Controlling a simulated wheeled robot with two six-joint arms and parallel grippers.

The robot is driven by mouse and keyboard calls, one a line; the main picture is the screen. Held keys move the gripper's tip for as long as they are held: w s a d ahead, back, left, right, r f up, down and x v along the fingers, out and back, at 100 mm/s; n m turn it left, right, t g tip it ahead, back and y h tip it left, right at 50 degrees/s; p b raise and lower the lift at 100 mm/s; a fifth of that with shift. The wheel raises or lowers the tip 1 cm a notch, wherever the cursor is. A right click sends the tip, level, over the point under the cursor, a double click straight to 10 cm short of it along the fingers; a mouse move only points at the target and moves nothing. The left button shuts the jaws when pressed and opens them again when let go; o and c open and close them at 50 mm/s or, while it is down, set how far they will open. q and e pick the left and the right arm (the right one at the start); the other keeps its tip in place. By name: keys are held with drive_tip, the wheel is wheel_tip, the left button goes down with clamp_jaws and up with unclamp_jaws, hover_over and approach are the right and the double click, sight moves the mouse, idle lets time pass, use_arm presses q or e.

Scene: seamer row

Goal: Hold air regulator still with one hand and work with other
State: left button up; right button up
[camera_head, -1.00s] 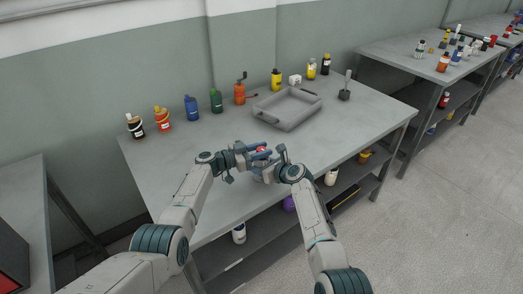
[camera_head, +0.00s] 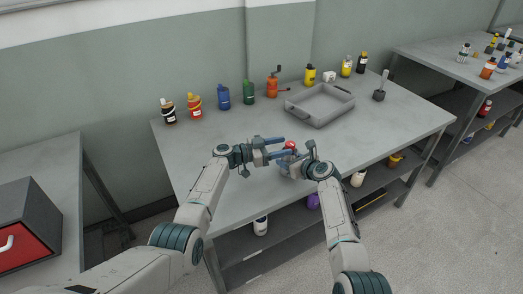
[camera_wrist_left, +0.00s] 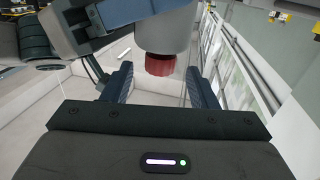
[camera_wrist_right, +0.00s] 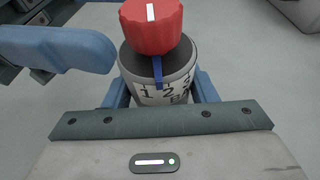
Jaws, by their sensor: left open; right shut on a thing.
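The air regulator has a pale cylindrical body (camera_wrist_right: 180,90) with a black top, dark numerals and a red knob (camera_wrist_right: 152,25) bearing a white mark. A blue stripe runs down the body near the numeral 2. My right gripper (camera_head: 290,166) is shut on the body, seen between its blue fingers in the right wrist view (camera_wrist_right: 163,98). My left gripper (camera_head: 281,149) is open beside the knob (camera_head: 290,145). In the left wrist view the knob (camera_wrist_left: 160,65) lies centred at the fingertips, with a gap on each side; exact depth is unclear.
A grey tray (camera_head: 337,118) stands on the workbench (camera_head: 222,130) behind. Several bottles and an orange hand-crank device (camera_head: 273,87) line the back. A dark pot with a stick (camera_head: 379,95) is at right. The bench top left of my left gripper is clear.

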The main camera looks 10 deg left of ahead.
use_arm(q)
drive_tip(key=v, duration=0.8)
drive_tip(key=shift+a, duration=0.15)
drive_tip(key=x, duration=1)
drive_tip(key=shift+d, duration=0.3)
drive_tip(key=c, duration=1)
